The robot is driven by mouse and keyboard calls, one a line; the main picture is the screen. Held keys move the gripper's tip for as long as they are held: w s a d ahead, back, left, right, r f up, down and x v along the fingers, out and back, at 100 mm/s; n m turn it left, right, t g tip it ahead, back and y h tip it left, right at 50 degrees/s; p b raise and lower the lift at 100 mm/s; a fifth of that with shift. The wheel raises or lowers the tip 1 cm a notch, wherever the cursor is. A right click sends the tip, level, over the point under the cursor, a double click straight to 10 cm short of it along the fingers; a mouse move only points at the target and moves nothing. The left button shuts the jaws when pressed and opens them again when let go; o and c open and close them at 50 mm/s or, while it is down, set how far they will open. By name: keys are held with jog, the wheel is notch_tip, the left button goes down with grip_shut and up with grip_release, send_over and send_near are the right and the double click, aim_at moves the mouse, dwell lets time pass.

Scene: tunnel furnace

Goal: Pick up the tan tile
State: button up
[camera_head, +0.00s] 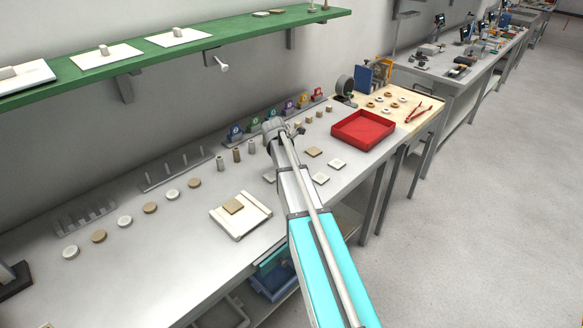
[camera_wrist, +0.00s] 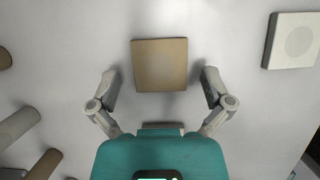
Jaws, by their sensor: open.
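In the wrist view, a square tan tile (camera_wrist: 160,65) lies flat on the grey bench top. My gripper (camera_wrist: 160,78) is open, one finger on each side of the tile, with a visible gap at both sides. Nothing is held. In the head view my gripper's end (camera_head: 281,130) is over the bench, and its fingers are hard to make out. A tan tile (camera_head: 313,152) lies right of my arm there. I cannot tell whether it is the one between the fingers, since my arm hides part of the bench.
In the head view, white tiles (camera_head: 336,163) are nearby, a red tray (camera_head: 364,130) is right, and a white board (camera_head: 224,218) carries another tan tile (camera_head: 233,206). A green shelf (camera_head: 150,52) hangs above.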

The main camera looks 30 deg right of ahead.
dwell(0.4)
jog(key=c, duration=1.1)
jog(key=shift+r, duration=0.15)
notch_tip(320, 180, up, 3)
jog(key=p, duration=0.3)
jog(key=shift+s+a+r+p, duration=0.65)
jog(key=shift+s+r+p, duration=1)
jog(key=shift+s, duration=0.6)
jog(key=shift+s+a+r+p, duration=0.6)
jog(key=shift+s+r+p, duration=1.05)
jog(key=shift+s, duration=0.6)
jog(key=shift+s+a+r+p, duration=0.65)
jog(key=shift+s+r+p, duration=1)
jog(key=shift+s, duration=0.6)
jog(key=shift+f, duration=0.1)
jog(key=shift+d, duration=0.1)
